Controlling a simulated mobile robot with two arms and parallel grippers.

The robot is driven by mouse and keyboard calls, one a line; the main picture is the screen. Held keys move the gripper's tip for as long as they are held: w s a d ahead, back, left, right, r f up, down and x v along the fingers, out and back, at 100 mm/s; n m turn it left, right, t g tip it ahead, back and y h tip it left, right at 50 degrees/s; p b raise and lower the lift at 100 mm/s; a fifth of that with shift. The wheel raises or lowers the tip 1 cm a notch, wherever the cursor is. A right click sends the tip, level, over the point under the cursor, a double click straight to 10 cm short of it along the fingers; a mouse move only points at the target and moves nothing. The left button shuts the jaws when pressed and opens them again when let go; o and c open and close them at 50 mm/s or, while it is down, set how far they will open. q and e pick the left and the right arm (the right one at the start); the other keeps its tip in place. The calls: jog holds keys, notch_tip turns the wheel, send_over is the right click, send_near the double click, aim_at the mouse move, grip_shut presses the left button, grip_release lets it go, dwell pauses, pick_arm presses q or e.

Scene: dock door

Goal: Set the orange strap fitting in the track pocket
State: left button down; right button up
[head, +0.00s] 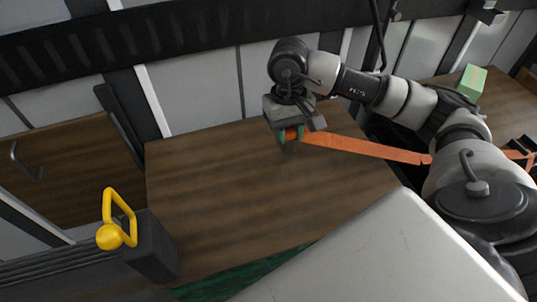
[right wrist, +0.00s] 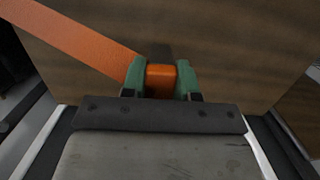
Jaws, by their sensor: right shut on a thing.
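My right gripper (head: 291,139) is in the upper middle of the head view, in front of the wooden panel. In the right wrist view its two green fingers (right wrist: 161,80) are shut on the orange strap fitting (right wrist: 160,74), a small orange block between them. In the head view only a sliver of the fitting shows beside the fingers. An orange strap (head: 365,149) runs from there to the right, behind my right arm; it crosses the upper left of the right wrist view (right wrist: 75,40). A long black track (head: 170,50) spans the wall above. I cannot make out its pocket. My left gripper is not in view.
A yellow looped handle with a ball (head: 119,220) stands on a dark block (head: 152,246) at lower left. A light green box (head: 471,82) sits on wood at upper right. The wooden panel (head: 220,200) is bare left of the gripper.

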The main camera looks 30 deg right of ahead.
jog(key=a+f, duration=0.1)
jog(key=w+a, duration=0.1)
jog(key=a+f, duration=0.1)
jog(key=a, duration=0.1)
jog(key=shift+w+a+f, duration=0.1)
jog(key=shift+w+f, duration=0.05)
jog(key=shift+f, duration=2.2)
